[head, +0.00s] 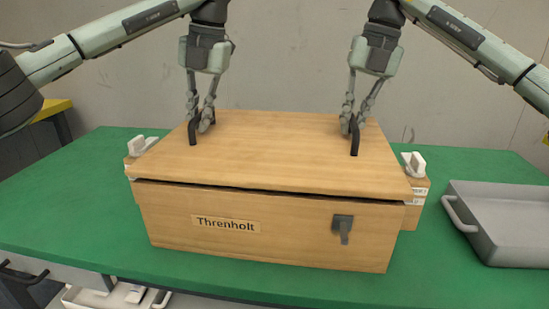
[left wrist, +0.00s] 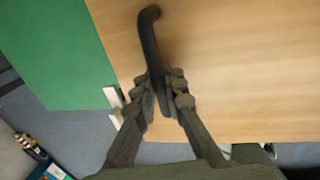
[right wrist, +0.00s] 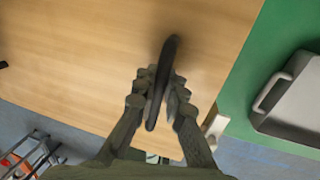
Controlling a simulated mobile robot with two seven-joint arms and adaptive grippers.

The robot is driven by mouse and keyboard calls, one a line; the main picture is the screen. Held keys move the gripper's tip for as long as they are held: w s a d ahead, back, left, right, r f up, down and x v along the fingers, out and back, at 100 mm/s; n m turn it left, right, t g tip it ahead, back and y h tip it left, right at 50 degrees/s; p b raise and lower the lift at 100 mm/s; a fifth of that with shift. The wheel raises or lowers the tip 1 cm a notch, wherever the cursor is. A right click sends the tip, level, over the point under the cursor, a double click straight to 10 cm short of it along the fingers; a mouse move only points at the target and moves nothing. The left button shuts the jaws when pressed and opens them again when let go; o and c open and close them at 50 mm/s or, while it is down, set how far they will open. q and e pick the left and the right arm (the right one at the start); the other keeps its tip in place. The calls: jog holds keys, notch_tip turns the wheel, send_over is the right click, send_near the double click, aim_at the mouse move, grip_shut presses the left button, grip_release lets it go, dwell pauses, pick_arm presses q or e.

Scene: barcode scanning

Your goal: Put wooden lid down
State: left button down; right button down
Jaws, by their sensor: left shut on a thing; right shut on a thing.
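The wooden lid (head: 270,150) lies over the wooden box (head: 285,238) marked "Threnholt", with a narrow dark gap showing along the front edge. A grey latch (head: 343,226) hangs on the box front. My left gripper (head: 200,120) is shut on the lid's left black handle (head: 192,132); that handle also shows in the left wrist view (left wrist: 150,40). My right gripper (head: 353,122) is shut on the right black handle (head: 355,140), seen too in the right wrist view (right wrist: 169,60). Whether the lid rests on the box at the back is hidden.
The box stands on a green table (head: 90,210). A grey tray (head: 500,215) with a handle lies to the right. White brackets (head: 414,163) show at both sides of the box. The table left of the box is clear.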

pick_arm(q)
jog(key=shift+f+b, duration=0.55)
jog(key=shift+f, duration=0.15)
pick_arm(e)
jog(key=shift+f, duration=0.7)
pick_arm(q)
jog(key=c, duration=1.6)
grip_release()
jog(key=shift+r, duration=0.15)
pick_arm(e)
jog(key=c, duration=1.6)
grip_release()
jog(key=shift+r, duration=0.15)
jog(key=shift+r, duration=0.2)
pick_arm(q)
notch_tip(320, 180, up, 12)
jog(key=d, duration=0.2)
jog(key=shift+s+d, duration=0.15)
jog(key=shift+d, duration=0.05)
pick_arm(e)
notch_tip(320, 180, up, 11)
jog(key=d, duration=0.2)
jog(key=shift+s+d+r, duration=0.15)
jog(key=shift+r, duration=0.05)
pick_arm(q)
jog(key=shift+f, duration=0.2)
